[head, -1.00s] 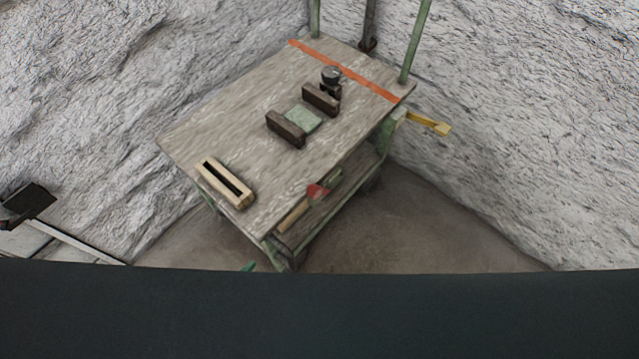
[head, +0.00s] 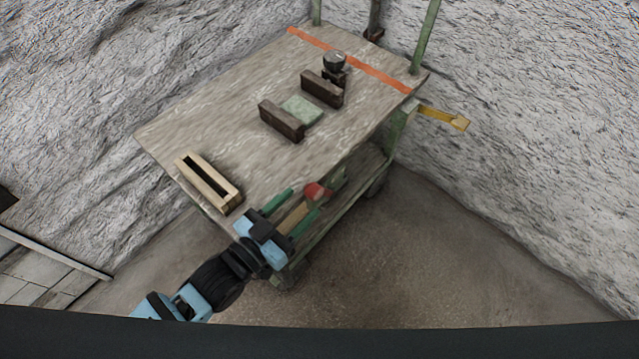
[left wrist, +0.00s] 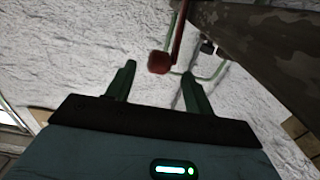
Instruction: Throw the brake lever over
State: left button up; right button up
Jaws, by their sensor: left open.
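The brake lever, with a red knob (head: 315,191), sticks out at the near long side of the wooden-topped cart (head: 200,115). In the left wrist view the red knob (left wrist: 158,63) sits at the end of a dark red rod, just beyond and between my fingertips. My left gripper (head: 291,209) is open and empty, with its green fingers spread toward the knob from the lower left. I see no contact between fingers and knob. My right gripper is not in view.
On the cart top are a slotted wooden block (head: 208,184), two dark blocks with a pale green pad (head: 302,110) between them, and a dark round-topped object (head: 334,62). A yellow bar (head: 443,117) sticks out at the right. Floor (head: 400,260) right of the cart is clear.

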pick_arm(q)
jog(key=x, duration=0.7)
jog(key=shift+b, duration=0.35)
jog(key=shift+d, duration=0.1)
jog(key=shift+c, duration=0.4)
grip_shut()
jog(key=shift+d, duration=0.1)
